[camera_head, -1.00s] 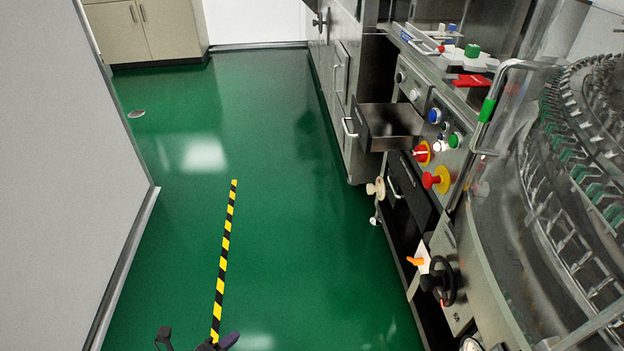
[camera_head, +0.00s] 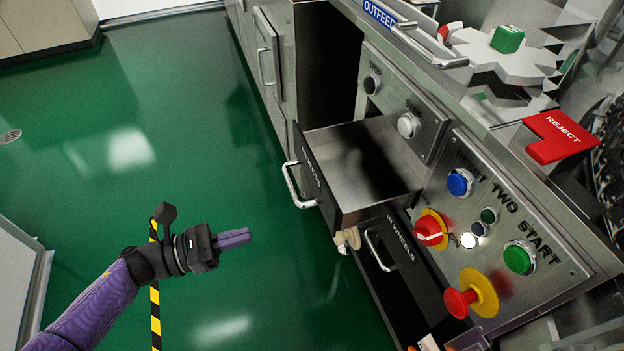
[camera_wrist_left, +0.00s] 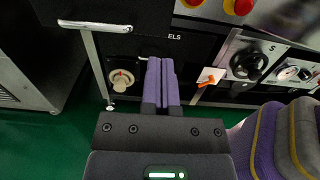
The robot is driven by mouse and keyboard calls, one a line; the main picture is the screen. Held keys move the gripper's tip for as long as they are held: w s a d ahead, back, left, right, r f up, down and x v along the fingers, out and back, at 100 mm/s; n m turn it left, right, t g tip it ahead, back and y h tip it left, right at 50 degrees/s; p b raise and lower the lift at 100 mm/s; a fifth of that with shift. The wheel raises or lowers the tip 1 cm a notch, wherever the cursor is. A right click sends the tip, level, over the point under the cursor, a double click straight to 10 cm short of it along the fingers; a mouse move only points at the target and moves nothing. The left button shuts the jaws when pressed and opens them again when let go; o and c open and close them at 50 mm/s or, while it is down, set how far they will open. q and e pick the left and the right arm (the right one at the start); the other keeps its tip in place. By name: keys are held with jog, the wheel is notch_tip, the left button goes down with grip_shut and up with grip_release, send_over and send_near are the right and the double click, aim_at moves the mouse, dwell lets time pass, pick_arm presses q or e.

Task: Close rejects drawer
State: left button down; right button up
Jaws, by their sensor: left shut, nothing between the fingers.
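The rejects drawer (camera_head: 375,165) is pulled out of the machine's front in the head view, its empty metal tray showing. Its black front carries a "REJECTS" label and a silver bar handle (camera_head: 294,186). The handle also shows at the top left of the left wrist view (camera_wrist_left: 95,25). My left gripper (camera_head: 248,236) is shut and empty, over the floor to the left of and below the drawer front, apart from it and pointing toward the machine. In the left wrist view its purple fingers (camera_wrist_left: 160,75) are together. My right gripper is out of view.
A closed black "wheels" drawer (camera_head: 400,260) sits below the rejects drawer. To the right is a control panel with buttons, a red rotary switch (camera_head: 429,231) and a red emergency stop (camera_head: 462,301). Green floor (camera_head: 215,180) in front of the machine is clear.

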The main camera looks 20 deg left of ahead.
aim_at(330, 212)
pick_arm(q)
jog(key=b+x, duration=0.1)
jog(key=x, duration=1.3)
jog(key=shift+s+b, duration=0.15)
jog(key=shift+b, duration=0.15)
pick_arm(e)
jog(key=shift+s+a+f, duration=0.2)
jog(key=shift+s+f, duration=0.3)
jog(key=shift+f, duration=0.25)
pick_arm(q)
jog(key=shift+d, duration=0.1)
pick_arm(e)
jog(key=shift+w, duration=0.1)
